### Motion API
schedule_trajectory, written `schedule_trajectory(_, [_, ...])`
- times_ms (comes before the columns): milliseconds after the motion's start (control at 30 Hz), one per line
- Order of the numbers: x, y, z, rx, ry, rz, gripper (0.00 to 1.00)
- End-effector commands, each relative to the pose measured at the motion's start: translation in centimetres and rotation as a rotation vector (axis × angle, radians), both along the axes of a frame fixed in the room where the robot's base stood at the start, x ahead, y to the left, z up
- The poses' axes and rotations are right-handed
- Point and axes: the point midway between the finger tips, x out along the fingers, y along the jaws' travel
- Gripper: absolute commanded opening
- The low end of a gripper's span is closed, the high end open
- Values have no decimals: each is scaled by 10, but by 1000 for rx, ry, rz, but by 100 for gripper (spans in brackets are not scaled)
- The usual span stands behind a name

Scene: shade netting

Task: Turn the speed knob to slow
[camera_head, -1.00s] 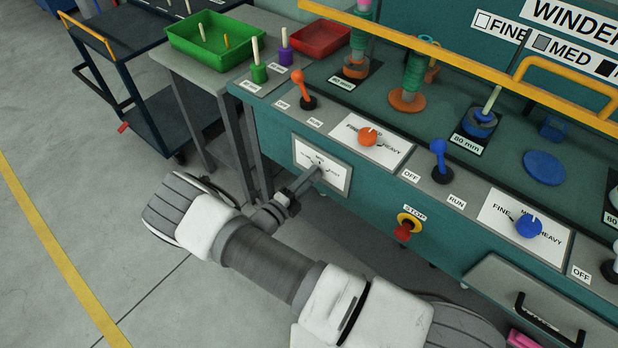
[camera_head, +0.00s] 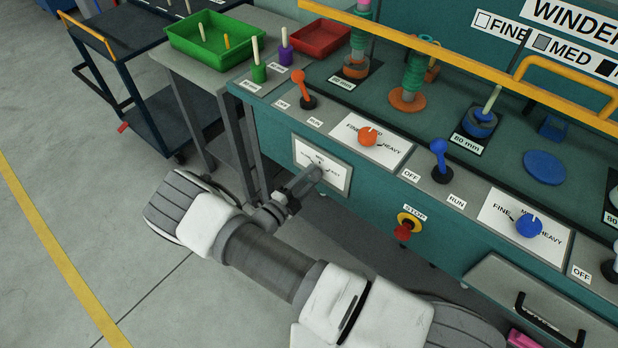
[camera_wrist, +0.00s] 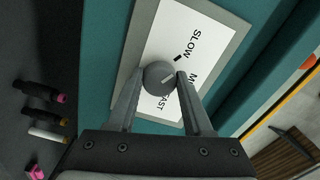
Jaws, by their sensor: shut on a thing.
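The speed knob is a round grey knob (camera_wrist: 157,77) on a white dial plate (camera_wrist: 172,45) with a grey frame. The plate reads SLOW, MED and FAST in the wrist view. My gripper (camera_wrist: 160,76) is shut on the knob, one finger on each side. In the head view the plate (camera_head: 338,182) is on the teal front panel, and my gripper (camera_head: 317,172) covers most of the knob.
On the bench top above are an orange knob (camera_head: 368,136), an orange lever (camera_head: 301,88) and a blue lever (camera_head: 438,155). A red stop button (camera_head: 403,230) is right of the dial. A grey side table (camera_head: 195,78) stands left; open floor lies below.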

Motion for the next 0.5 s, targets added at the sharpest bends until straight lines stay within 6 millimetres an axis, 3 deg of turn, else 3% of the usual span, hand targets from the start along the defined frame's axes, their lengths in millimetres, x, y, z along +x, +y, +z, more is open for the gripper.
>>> schedule_trajectory(67, [-1,-1,-1,-2,4,-2,0])
schedule_trajectory(100, [-1,-1,-1,-2,4,-1,52])
schedule_trajectory(233, [-1,0,-1,-2,3,0,76])
schedule_trajectory(267, [-1,0,-1,-2,3,0,81])
schedule_trajectory(500, [0,0,0,-1,1,0,81])
